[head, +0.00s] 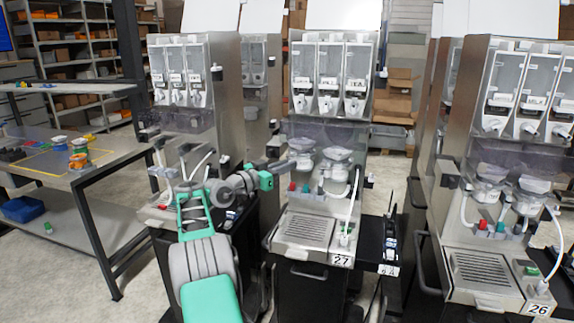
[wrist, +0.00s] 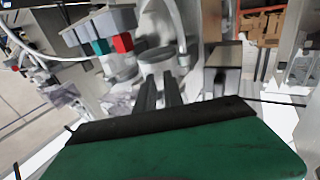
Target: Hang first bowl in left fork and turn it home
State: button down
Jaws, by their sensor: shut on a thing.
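My gripper (head: 286,166) is at the left front of machine 27 in the head view, at the height of its bowls. In the wrist view its dark fingers (wrist: 160,92) reach up to a pale round bowl part (wrist: 156,58) and are shut on it. The left bowl (head: 303,146) sits under the clear hoppers in the head view, close to my fingertips. A second pale bowl (head: 338,154) sits to its right. The left fork is hidden behind the bowl and gripper, so I cannot tell how the bowl sits in it.
A red block (wrist: 122,42) and a green block (wrist: 101,47) are close to the fingers. A white hose (head: 352,190) hangs at the right of machine 27. A drip tray (head: 305,230) lies below. Machine 26 (head: 480,262) stands at the right, a workbench (head: 110,160) at the left.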

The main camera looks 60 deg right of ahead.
jog(key=c, duration=1.4)
grip_release()
jog(key=b+v, duration=0.4)
jog(key=v, duration=0.4)
